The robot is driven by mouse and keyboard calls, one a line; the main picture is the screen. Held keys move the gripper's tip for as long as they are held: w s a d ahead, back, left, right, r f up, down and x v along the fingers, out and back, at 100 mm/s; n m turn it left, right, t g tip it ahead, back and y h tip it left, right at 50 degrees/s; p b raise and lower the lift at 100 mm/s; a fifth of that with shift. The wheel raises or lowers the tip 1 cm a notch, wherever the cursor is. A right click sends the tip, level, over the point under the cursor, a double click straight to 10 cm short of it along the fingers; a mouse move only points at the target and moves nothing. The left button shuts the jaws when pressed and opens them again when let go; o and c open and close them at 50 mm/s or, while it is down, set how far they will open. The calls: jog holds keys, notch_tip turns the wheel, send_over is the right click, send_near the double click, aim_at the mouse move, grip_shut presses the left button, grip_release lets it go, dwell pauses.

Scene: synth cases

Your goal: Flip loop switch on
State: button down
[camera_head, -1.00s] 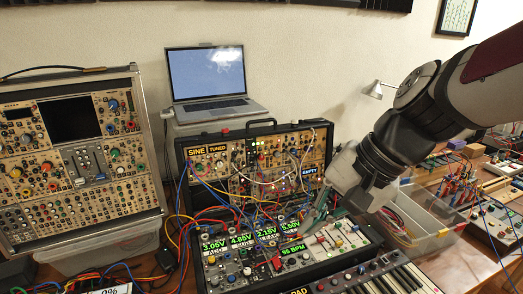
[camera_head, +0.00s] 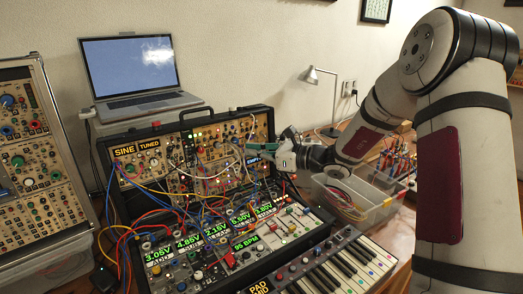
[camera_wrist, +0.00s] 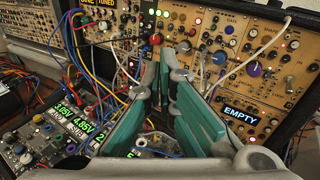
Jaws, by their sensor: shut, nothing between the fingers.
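The upright synth case (camera_head: 200,160) has a tan panel full of knobs, jacks and patch cables. Below it lies a flat case (camera_head: 215,240) with green voltage displays, knobs and sliders. I cannot tell which control is the loop switch; no such label is readable. My gripper (camera_head: 262,153) is in front of the right part of the upright panel, by the "EMPTY" label. In the wrist view, its green-padded fingers (camera_wrist: 164,82) are shut and empty, pointing at the panel among cables. They hide part of the panel, and contact cannot be told.
Loose patch cables (camera_head: 130,235) loop across the left and middle. A keyboard (camera_head: 345,262) lies at the front right, with a clear plastic bin (camera_head: 370,200) behind it. A laptop (camera_head: 130,70) stands behind the case. Another synth rack (camera_head: 35,165) is at left.

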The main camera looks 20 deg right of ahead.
aim_at(264, 136)
jog(key=w+d+f+m+t+h, duration=0.2)
jog(key=w+d+f+m+t, duration=0.1)
jog(key=d, duration=0.3)
jog(key=w+d+f+m+t+h+b, duration=0.1)
jog(key=w+d+f+m+t+h, duration=0.1)
jog(key=w+d+f+m, duration=0.2)
jog(key=d+m, duration=0.2)
jog(key=shift+d+f+m+t+h, duration=0.25)
jog(key=shift+f+m+t+h, duration=0.05)
jog(key=shift+f+t, duration=0.1)
jog(key=shift+w, duration=0.1)
jog(key=x, duration=1)
jog(key=shift+b, duration=0.4)
jog(key=shift+s+r+g+h+p, duration=0.2)
jog(key=shift+r+g+h+p, duration=0.1)
jog(key=shift+g+p, duration=0.4)
jog(key=shift+s+r+g+h+p, duration=0.25)
jog(key=shift+r+g+h+p, duration=0.05)
jog(key=shift+g+p, duration=0.35)
jog(key=g+p, duration=0.1)
jog(key=r+g+h+p, duration=0.1)
jog(key=g, duration=0.1)
jog(key=shift+s+d+r+m, duration=0.15)
jog(key=shift+s+m, duration=0.15)
jog(key=shift+r+p, duration=0.3)
jog(key=shift+r, duration=0.1)
